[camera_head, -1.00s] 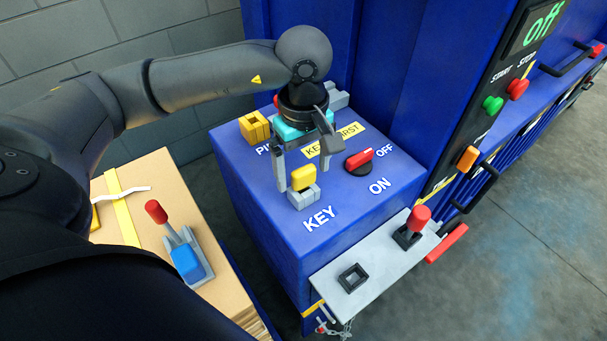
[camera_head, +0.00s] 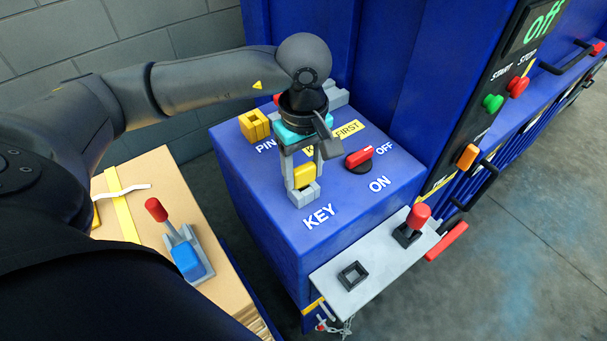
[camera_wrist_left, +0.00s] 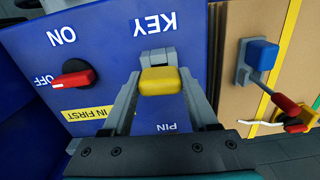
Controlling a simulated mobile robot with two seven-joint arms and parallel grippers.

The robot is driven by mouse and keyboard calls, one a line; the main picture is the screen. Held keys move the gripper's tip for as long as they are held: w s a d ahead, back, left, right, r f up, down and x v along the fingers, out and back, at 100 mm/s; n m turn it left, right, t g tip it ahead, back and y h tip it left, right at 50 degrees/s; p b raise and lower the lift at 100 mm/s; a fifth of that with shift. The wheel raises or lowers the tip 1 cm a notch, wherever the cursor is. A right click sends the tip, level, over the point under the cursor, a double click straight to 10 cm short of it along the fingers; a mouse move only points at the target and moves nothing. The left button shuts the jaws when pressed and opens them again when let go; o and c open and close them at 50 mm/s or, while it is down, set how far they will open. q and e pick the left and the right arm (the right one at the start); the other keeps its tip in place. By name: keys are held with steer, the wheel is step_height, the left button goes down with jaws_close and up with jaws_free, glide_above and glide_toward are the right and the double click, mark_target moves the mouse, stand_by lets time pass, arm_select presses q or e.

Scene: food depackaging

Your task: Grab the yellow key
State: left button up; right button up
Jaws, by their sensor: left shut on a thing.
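The yellow key (camera_head: 304,175) stands in a grey holder (camera_head: 304,195) beside the KEY label on top of the blue machine box. My left gripper (camera_head: 303,178) reaches down over it and is shut on the yellow key, one finger on each side. In the left wrist view the yellow key (camera_wrist_left: 163,81) shows between the two fingertips of my left gripper (camera_wrist_left: 160,85), with the grey holder (camera_wrist_left: 156,56) just beyond it. My right gripper is not in view.
A red rotary switch (camera_head: 359,158) sits right of the key, by ON and OFF. A yellow block (camera_head: 254,126) stands near the PIN label. A grey shelf (camera_head: 375,272) carries a red-knobbed lever (camera_head: 417,218). A cardboard box (camera_head: 150,175) stands left with a blue-and-red lever part (camera_head: 186,258).

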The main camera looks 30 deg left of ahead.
arm_select(q)
steer(key=c, duration=0.3)
steer(key=shift+r, duration=0.1)
